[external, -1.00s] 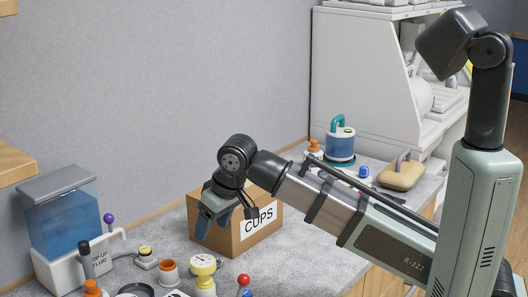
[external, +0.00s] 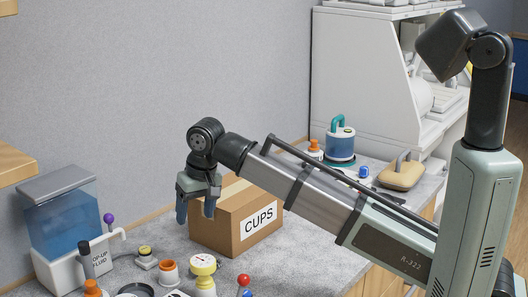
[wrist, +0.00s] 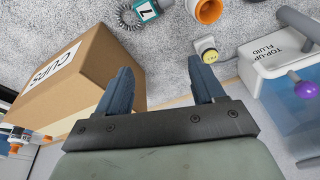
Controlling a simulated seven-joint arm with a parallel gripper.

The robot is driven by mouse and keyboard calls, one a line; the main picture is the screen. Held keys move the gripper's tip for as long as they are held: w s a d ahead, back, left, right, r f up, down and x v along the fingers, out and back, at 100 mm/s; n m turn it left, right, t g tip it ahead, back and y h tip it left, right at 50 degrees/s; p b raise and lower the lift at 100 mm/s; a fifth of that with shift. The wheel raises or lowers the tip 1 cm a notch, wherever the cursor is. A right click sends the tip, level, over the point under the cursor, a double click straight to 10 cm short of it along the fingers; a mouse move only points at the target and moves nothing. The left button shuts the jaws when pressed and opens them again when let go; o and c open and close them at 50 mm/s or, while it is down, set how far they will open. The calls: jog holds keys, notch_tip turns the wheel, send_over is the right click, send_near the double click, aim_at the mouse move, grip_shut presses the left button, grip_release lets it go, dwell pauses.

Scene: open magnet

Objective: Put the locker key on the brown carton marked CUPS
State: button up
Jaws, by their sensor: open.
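The brown carton marked CUPS (external: 212,232) stands closed on the grey counter; it fills the left of the wrist view (wrist: 82,80). My gripper (external: 195,214) points down at the carton's left end, open and empty; its two blue-grey fingers are spread in the wrist view (wrist: 161,75).
A blue fluid tank (external: 65,222) stands at the left. A blue canister (external: 340,143) and a tan case (external: 400,175) are behind, right.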

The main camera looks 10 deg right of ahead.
jog(key=shift+s+d+f+m+g+h, duration=0.1)
jog(key=shift+s+f+m+g+h, duration=0.2)
jog(key=shift+f+m, duration=2.05)
jog(key=shift+s+d+f+m+g+h, duration=0.15)
jog(key=shift+s+f+m+g+h, duration=0.15)
jog(key=shift+f+m, duration=2)
jog(key=shift+s+d+f+m+g+h, duration=0.1)
jog(key=shift+s+f+m+g+h, duration=0.2)
jog(key=shift+f+m, duration=2)
jog(key=shift+r+m, duration=0.25)
jog(key=shift+c, duration=0.5)
jog(key=c, duration=1.1)
jog(key=shift+r, duration=0.1)
